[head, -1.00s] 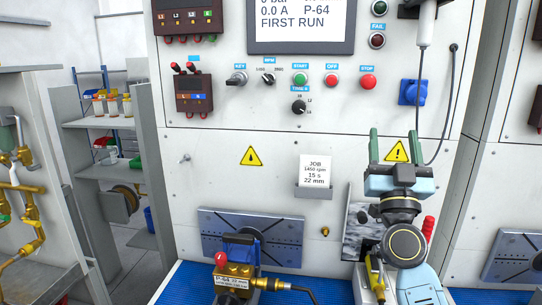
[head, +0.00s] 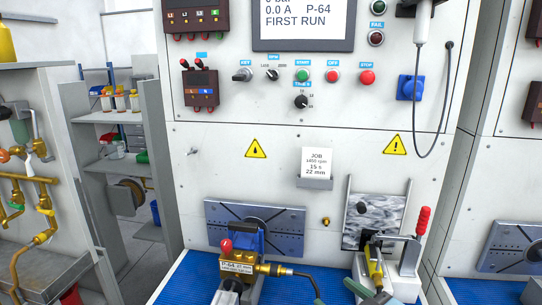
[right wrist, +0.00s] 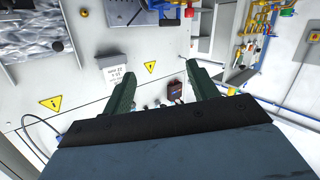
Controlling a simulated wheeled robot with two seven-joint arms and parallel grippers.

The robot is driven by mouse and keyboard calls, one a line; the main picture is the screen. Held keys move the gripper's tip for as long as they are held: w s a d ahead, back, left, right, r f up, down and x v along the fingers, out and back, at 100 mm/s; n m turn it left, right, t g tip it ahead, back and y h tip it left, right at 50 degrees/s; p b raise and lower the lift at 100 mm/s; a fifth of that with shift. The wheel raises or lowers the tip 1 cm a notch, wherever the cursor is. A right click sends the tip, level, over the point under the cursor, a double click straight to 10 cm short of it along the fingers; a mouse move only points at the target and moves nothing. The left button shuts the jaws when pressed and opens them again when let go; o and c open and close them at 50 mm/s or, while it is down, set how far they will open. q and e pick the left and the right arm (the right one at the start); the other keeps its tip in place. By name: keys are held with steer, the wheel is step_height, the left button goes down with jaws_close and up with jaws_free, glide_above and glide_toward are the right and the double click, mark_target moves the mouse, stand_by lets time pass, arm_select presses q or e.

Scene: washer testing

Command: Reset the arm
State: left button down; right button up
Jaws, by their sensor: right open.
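My right gripper (head: 332,291) shows only in part at the bottom edge of the head view, low in front of the panel. In the right wrist view its two green fingers stand wide apart with nothing between them (right wrist: 160,75). The right arm behind it is mostly out of the head view. My left gripper is in neither view now. The test panel (head: 255,105) stands ahead, with its display (head: 303,24) reading FIRST RUN and a row of switches and buttons below.
A brass pump (head: 238,264) with a red knob sits on the blue mat (head: 178,285). A red-handled clamp (head: 422,221) stands to its right, close to my right gripper. A job card (head: 316,163) is on the panel. Shelves (head: 120,117) and brass piping (head: 40,205) are at left.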

steer(key=s+d+f+m+g+h, duration=0.2)
steer(key=s+d+f+g, duration=0.15)
steer(key=s+f, duration=0.35)
steer(key=s+d+f+m+g+h, duration=0.2)
steer(key=s+f+g+h, duration=0.15)
steer(key=s, duration=0.55)
steer(key=s+d+f+m+g+h, duration=0.2)
steer(key=s+d+f+g, duration=0.15)
steer(key=s+f, duration=0.4)
steer(key=s+f+g+b, duration=0.25)
steer(key=f+b, duration=0.55)
steer(key=f, duration=2.3)
arm_select(q)
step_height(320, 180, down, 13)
steer(key=b, duration=0.5)
arm_select(e)
steer(key=s+d+f, duration=0.2)
steer(key=s+f, duration=1.4)
steer(key=f, duration=0.3)
steer(key=shift+s+d+f+n, duration=0.15)
steer(key=shift+d+f+n, duration=0.05)
steer(key=shift+d+n, duration=0.15)
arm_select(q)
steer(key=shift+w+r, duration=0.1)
arm_select(e)
steer(key=shift+r, duration=0.1)
